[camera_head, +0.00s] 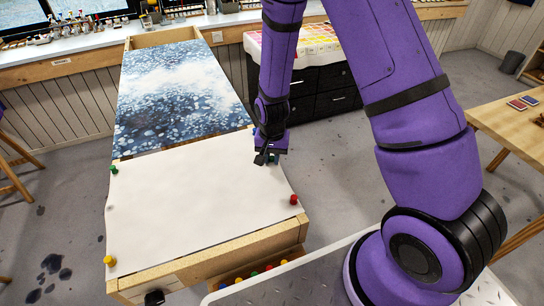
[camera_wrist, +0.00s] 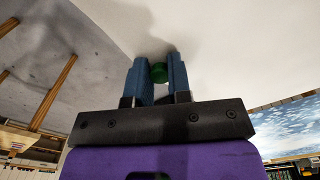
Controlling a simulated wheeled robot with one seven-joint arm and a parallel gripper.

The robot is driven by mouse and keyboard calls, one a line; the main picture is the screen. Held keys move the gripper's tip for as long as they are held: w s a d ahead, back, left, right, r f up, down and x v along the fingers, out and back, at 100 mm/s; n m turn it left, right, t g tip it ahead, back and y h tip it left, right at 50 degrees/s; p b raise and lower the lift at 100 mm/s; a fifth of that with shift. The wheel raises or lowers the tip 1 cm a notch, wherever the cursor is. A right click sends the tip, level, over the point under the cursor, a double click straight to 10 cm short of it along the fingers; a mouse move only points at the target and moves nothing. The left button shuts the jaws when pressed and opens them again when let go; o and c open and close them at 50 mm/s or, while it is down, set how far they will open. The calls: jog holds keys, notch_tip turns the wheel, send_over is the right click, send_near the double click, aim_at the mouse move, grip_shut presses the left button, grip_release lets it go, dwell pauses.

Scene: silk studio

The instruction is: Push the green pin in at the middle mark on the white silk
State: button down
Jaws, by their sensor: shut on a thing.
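The white silk (camera_head: 190,205) lies over a wooden frame (camera_head: 205,250). My gripper (camera_head: 267,160) is at the silk's right side, toward the far end. In the wrist view its blue fingers (camera_wrist: 159,80) are shut on a green pin (camera_wrist: 159,73), with the white silk close beyond. I cannot tell whether the pin touches the silk. In the head view the held pin is not clear. I cannot make out the middle mark. Another green pin (camera_head: 113,170) stands at the silk's far left, a yellow pin (camera_head: 109,261) at the near left and a red pin (camera_head: 293,199) at the near right.
Blue and white patterned silk (camera_head: 180,95) lies beyond the white silk. A wooden tray (camera_head: 235,281) with several coloured pins sits below the frame's near end. A black cabinet (camera_head: 325,100) stands behind my arm, and a wooden table (camera_head: 515,125) is at the right.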

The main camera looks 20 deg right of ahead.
jog(key=shift+f, duration=0.25)
dwell(0.6)
jog(key=c, duration=1)
grip_release()
jog(key=shift+r, duration=0.1)
notch_tip(320, 180, up, 11)
jog(key=shift+f, duration=0.2)
